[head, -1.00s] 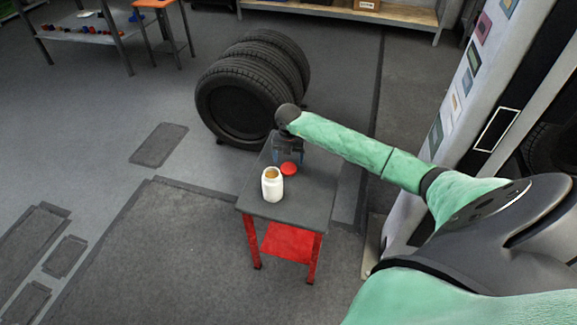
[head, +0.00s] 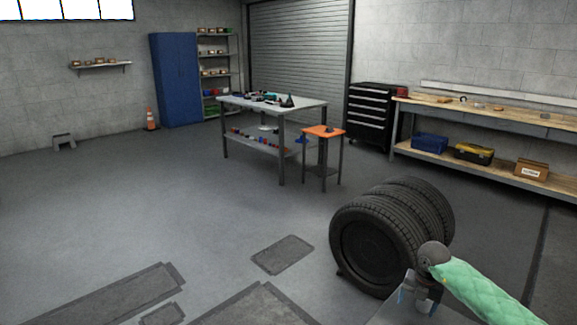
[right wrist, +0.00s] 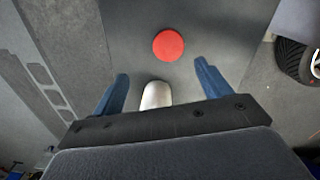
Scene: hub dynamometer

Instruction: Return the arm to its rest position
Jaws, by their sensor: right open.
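My right gripper (head: 414,303) is open over the small grey-topped table (head: 388,314) at the lower right of the head view. In the right wrist view its two blue fingers (right wrist: 162,69) stand wide apart with nothing gripped. A red round lid (right wrist: 168,45) lies on the table top just past the fingertips. The rounded end of a white jar (right wrist: 155,95) shows between the fingers in the picture, touching neither; the gripper body hides the rest. Jar and lid are out of the head view. My left gripper is not in view.
Stacked tyres (head: 375,245) stand on the floor right behind the small table. A workbench (head: 275,108), an orange-topped stand (head: 324,132) and a long wooden bench (head: 490,118) are farther back. The floor (head: 180,215) to the left is open.

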